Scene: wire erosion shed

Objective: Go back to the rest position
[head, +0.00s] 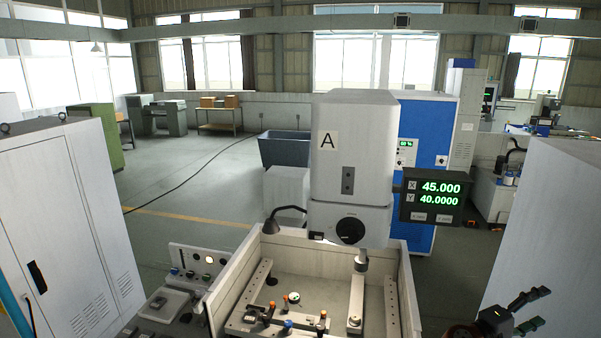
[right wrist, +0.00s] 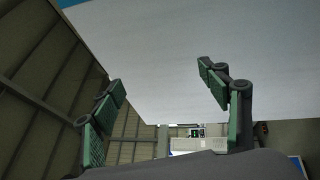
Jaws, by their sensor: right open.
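My right gripper (head: 541,310) is at the lower right of the head view, to the right of the machine's work tank and apart from it. Its dark fingers with green pads are spread, with nothing between them. In the right wrist view the two fingers of the right gripper (right wrist: 165,85) stand wide apart, and a large pale panel fills the space beyond them. My left gripper is not in the head view.
The wire erosion machine head marked A (head: 350,150) stands over an open work tank (head: 408,300) with fixtures inside. A white cabinet (head: 60,220) stands left. A large pale cabinet (head: 560,220) rises right, close behind my right gripper.

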